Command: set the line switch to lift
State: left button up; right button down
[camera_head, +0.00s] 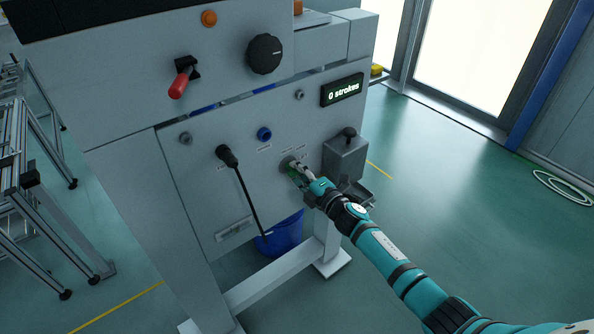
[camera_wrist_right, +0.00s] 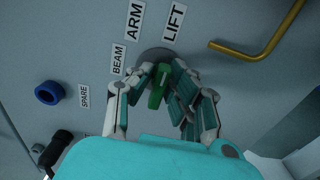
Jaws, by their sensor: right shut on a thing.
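The line switch is a green handle (camera_wrist_right: 159,84) on a round grey base on the panel. In the wrist view, the labels BEAM (camera_wrist_right: 118,58), ARM (camera_wrist_right: 134,20) and LIFT (camera_wrist_right: 174,22) fan out around its base. The handle stands roughly upright in that view; which label it points at I cannot tell for sure. My right gripper (camera_wrist_right: 160,98) is shut on the green handle, with fingers on both sides of it. In the head view, my right gripper (camera_head: 302,176) reaches the panel from the lower right and covers most of the switch. My left gripper is not in view.
Nearby on the panel are a blue ring (camera_head: 264,134), a black plug with cable (camera_head: 228,156) and a grey box with a black knob (camera_head: 345,156). Above are a red lever (camera_head: 179,84), a black dial (camera_head: 264,54) and a display reading "0 strokes" (camera_head: 342,90).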

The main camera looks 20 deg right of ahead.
jog(key=shift+f, duration=0.1)
jog(key=c, duration=1.4)
grip_release()
jog(key=shift+o, duration=0.2)
jog(key=shift+s, duration=0.1)
jog(key=v, duration=1.2)
